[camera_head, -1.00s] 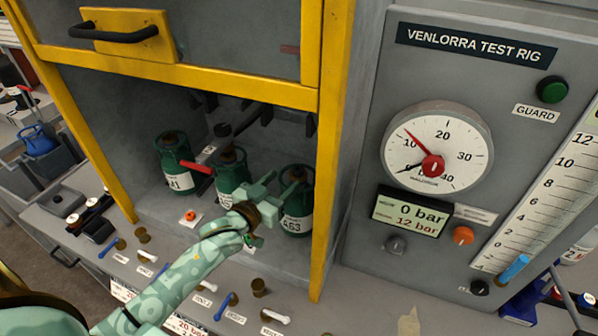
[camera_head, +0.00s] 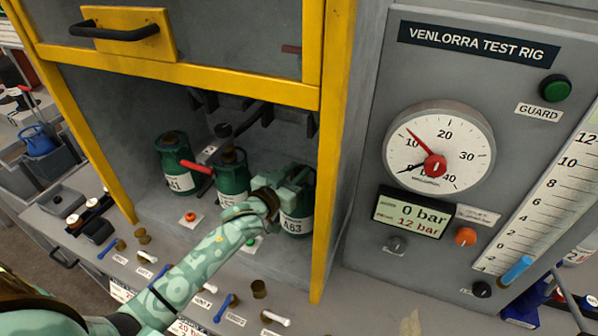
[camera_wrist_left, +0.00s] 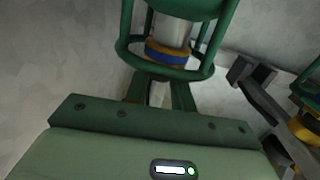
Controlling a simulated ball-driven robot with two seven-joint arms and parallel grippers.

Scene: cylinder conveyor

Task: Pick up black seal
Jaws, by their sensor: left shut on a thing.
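My left gripper (camera_head: 291,186) is at the top of the rightmost green cylinder (camera_head: 297,222), labelled A63, and covers part of it. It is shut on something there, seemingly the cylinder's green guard. In the left wrist view, the gripper fingers (camera_wrist_left: 159,94) point at the guard ring (camera_wrist_left: 166,70), which surrounds a pale neck with a blue and yellow band (camera_wrist_left: 166,54). The contact itself is partly hidden. I cannot pick out a black seal in either view. My right gripper is not in view.
Two more green cylinders, A1 (camera_head: 173,165) and a middle one (camera_head: 232,182) with a red handle, stand left of A63 in the yellow-framed bay. The yellow post (camera_head: 327,180) is close on the right. Small handles and brass fittings line the front ledge.

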